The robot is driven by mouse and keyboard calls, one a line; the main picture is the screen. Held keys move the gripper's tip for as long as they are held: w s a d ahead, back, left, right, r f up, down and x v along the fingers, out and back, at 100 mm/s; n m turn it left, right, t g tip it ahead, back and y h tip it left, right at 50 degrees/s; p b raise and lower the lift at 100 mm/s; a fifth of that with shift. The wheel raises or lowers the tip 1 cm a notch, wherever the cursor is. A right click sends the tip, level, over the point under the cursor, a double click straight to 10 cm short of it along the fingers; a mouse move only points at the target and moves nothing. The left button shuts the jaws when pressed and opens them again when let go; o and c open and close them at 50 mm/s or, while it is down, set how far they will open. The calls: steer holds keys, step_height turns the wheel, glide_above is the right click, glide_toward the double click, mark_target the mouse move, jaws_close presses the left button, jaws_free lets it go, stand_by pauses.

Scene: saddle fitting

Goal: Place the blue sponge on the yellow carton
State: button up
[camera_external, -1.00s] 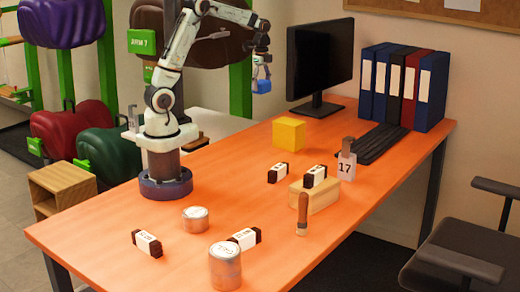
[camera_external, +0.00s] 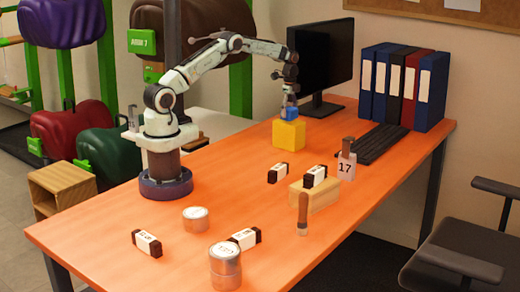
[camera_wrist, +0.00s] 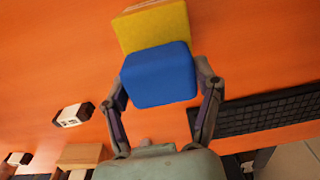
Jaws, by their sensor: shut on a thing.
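The blue sponge (camera_external: 290,113) is held between the fingers of my gripper (camera_external: 289,104), at the top of the yellow carton (camera_external: 289,135). I cannot tell whether the sponge touches the carton or hangs just above it. In the wrist view the blue sponge (camera_wrist: 159,75) sits between the two fingertips of my gripper (camera_wrist: 162,82). It covers part of the yellow carton (camera_wrist: 150,28), whose far part shows beyond it. The carton stands on the orange table.
A monitor (camera_external: 322,60) stands behind the carton, and a black keyboard (camera_external: 376,143) lies to its right. Several dark bars with white labels, a wooden block (camera_external: 314,197) and tins (camera_external: 225,262) are nearer the front. Orange table is bare left of the carton.

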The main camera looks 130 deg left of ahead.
steer(key=shift+f, duration=0.25)
steer(key=shift+f, duration=0.1)
steer(key=o, duration=1)
steer(key=shift+o, duration=0.2)
